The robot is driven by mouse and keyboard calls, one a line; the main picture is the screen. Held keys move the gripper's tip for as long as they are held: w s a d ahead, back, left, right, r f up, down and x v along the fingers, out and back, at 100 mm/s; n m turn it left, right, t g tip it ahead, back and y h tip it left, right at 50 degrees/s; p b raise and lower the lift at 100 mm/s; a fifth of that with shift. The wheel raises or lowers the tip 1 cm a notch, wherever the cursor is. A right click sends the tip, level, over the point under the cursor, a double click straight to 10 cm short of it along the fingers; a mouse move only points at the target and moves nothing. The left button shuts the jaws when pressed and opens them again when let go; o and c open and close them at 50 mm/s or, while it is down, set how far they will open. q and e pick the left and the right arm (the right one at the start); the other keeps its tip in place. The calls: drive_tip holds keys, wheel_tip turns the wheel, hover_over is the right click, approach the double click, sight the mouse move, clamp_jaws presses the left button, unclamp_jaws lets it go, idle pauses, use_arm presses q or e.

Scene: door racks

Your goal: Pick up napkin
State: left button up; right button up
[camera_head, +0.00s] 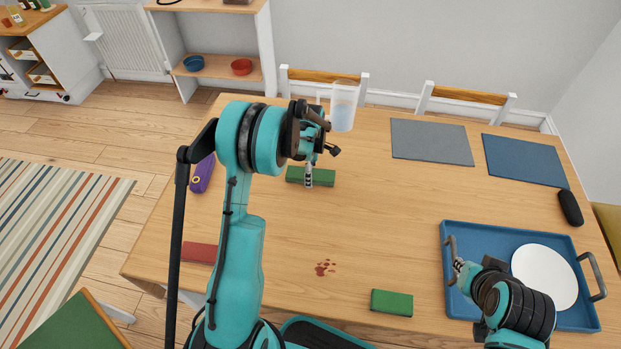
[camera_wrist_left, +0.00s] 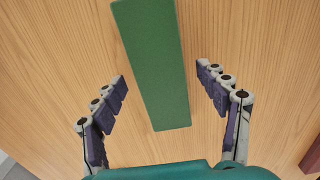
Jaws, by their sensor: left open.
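A flat green folded strip, which looks like the napkin (camera_head: 325,178), lies on the table (camera_head: 400,215) in the upper middle of the head view. In the left wrist view the napkin (camera_wrist_left: 155,65) runs from the top edge to between the fingers. My left gripper (camera_head: 309,175) is over it, open, with a finger in front of it in the head view. In the wrist view the left gripper (camera_wrist_left: 165,95) has fingers apart on both sides, not touching the napkin. My right gripper (camera_head: 458,266) is at the blue tray's left side; its jaw state is unclear.
Another green strip (camera_head: 391,303) and a red strip (camera_head: 199,253) lie on the table. A clear pitcher (camera_head: 343,108) stands behind the left gripper. A blue tray (camera_head: 520,228) holds a white plate (camera_head: 545,275). A reddish stain (camera_head: 325,267) marks the front. The table's middle is clear.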

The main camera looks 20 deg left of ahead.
use_arm(q)
drive_tip(key=shift+r, duration=0.15)
drive_tip(key=shift+c, duration=0.9)
drive_tip(key=c, duration=1)
drive_tip(key=shift+o, duration=0.2)
drive_tip(key=shift+r+p, duration=0.3)
drive_tip(key=shift+r, duration=0.1)
drive_tip(key=r, duration=0.1)
drive_tip(key=r+p, duration=0.1)
drive_tip(key=r, duration=0.2)
drive_tip(key=shift+d+p, duration=0.25)
drive_tip(key=shift+p, duration=0.15)
drive_tip(key=w+d+r+p, duration=0.3)
drive_tip(key=d+r, duration=0.3)
drive_tip(key=d, duration=0.4)
drive_tip(key=shift+w+d, duration=0.3)
drive_tip(key=shift+w, duration=0.1)
